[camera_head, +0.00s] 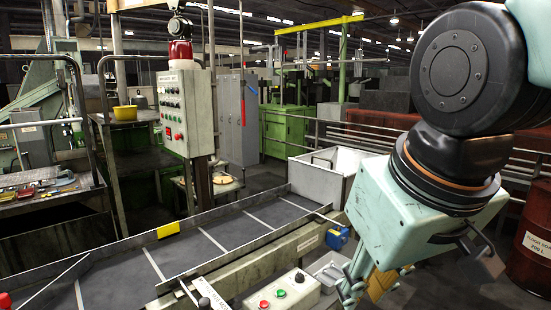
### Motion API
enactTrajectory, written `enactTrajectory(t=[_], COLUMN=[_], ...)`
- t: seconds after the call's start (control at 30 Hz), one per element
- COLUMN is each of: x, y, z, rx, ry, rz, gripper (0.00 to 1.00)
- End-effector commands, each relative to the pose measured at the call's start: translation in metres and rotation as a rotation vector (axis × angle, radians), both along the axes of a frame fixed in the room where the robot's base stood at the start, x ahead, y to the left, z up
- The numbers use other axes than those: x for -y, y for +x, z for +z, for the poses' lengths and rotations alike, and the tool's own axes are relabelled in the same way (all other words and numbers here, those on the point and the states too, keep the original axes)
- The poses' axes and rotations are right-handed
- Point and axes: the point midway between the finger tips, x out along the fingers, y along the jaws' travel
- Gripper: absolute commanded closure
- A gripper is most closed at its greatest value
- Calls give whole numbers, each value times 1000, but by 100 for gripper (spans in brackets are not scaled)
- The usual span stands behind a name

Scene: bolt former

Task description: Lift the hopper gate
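My gripper (366,285) is at the bottom, right of the centre, hanging below my pale teal wrist. Its jointed fingers are partly cut off and seen at an angle, and a tan piece (380,284) shows between them; I cannot tell whether they are open or shut. No part is clearly marked as the hopper gate. A pale open-topped bin (317,182) with a dark handle on its rim stands at the far end of the conveyor (235,232). My gripper is apart from both.
A yellow block (168,230) is on the conveyor's far rail. A control panel (187,112) stands behind. A red drum (530,240) and railings are at right.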

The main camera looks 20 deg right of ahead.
Motion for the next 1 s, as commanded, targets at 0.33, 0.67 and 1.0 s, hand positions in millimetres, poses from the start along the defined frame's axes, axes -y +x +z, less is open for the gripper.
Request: enactTrajectory(t=[0.33, 0.67, 1.0], x=[34, 69, 106], y=[98, 191, 283], z=[37, 64, 86], rx=[92, 177, 261], ry=[-91, -180, -267], rz=[41, 95, 157], gripper=[80, 80, 80])
